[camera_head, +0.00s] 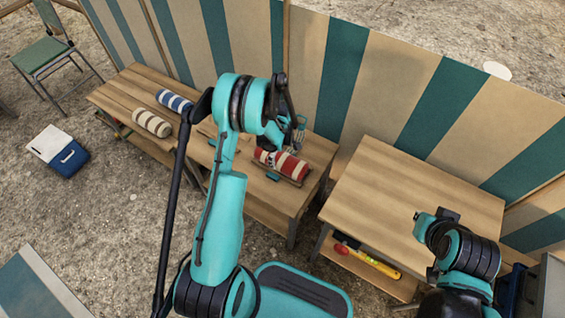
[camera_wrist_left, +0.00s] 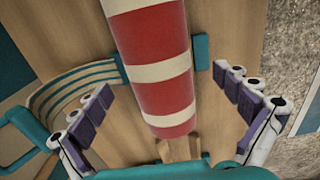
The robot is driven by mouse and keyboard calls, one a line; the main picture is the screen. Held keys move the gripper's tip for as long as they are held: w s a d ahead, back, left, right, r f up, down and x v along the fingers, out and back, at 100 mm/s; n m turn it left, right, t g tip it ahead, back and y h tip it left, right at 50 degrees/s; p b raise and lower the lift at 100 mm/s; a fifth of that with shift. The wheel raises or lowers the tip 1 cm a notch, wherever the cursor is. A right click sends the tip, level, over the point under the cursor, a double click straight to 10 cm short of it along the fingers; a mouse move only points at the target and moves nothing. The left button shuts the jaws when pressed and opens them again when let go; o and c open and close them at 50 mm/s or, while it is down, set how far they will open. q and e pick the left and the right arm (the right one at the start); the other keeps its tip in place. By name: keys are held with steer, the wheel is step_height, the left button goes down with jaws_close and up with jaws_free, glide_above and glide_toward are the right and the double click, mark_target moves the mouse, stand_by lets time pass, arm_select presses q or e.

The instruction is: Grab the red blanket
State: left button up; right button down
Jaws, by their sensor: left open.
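The red blanket (camera_head: 282,164) is a roll with red and cream stripes. It lies on the middle wooden table, beside and below my left gripper. My left gripper (camera_head: 291,146) is open and hangs at the blanket's far side, partly hidden by its own arm. In the left wrist view the blanket (camera_wrist_left: 160,65) runs down from the top between the two spread fingers of the gripper (camera_wrist_left: 168,100). Both fingers are apart from it. My right arm shows at the lower right; its gripper (camera_head: 437,219) is small and its jaws are unclear.
A blue striped roll (camera_head: 174,101) and a beige striped roll (camera_head: 152,123) lie on the left table. The right table (camera_head: 420,185) has a bare top, with tools on its lower shelf. A striped windbreak (camera_head: 400,80) stands behind. A blue-and-white cooler (camera_head: 58,150) is on the ground.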

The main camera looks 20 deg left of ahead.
mark_target(281, 156)
arm_select(q)
step_height(281, 156, down, 4)
steer(key=shift+w+a+f+b, duration=0.1)
steer(key=shift+f+b, duration=0.1)
steer(key=shift+b, duration=0.8)
steer(key=shift+r, duration=0.1)
steer(key=shift+c, duration=0.3)
steer(key=c, duration=1.5)
